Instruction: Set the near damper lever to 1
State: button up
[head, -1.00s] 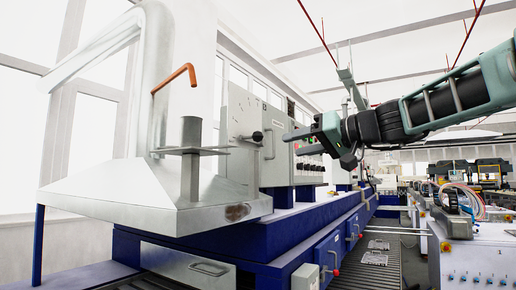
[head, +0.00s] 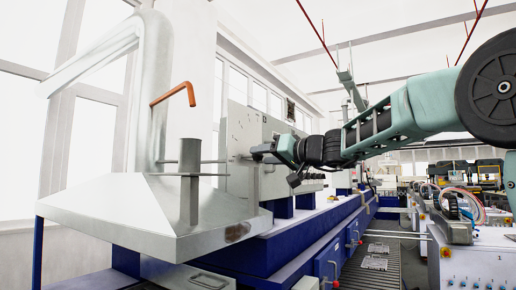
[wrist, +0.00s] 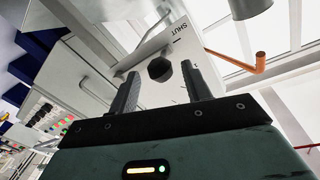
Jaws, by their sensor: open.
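In the wrist view a dark round knob (wrist: 160,69) shows between the two fingers of my gripper (wrist: 160,74). I take it for the handle of the near damper lever. The fingers are apart, one on each side of the knob. I cannot tell whether they touch it.
An orange bent rod (head: 173,95) and an upright grey cylinder (head: 190,150) stand at the metal hood (head: 140,215), left of my gripper. The grey cabinet (head: 237,125) stands close behind the gripper. Blue machine beds run to the back right.

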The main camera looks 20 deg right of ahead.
jog(key=shift+p+x, duration=0.45)
jog(key=shift+x, duration=1)
grip_shut()
jog(key=shift+d+r+m, duration=0.1)
jog(key=shift+r+m, duration=1)
jog(key=shift+r, duration=0.15)
jog(key=shift+w+d+r+m+g+p, duration=0.15)
jog(key=shift+r+m+p, duration=0.2)
jog(key=shift+r+m, duration=0.15)
jog(key=shift+w+d+r+m+g+p, duration=0.15)
jog(key=shift+r+m+p, duration=0.25)
jog(key=shift+m, duration=0.2)
grip_release()
jog(key=shift+s, duration=0.2)
jog(key=b+v, duration=0.7)
jog(key=v, duration=1)
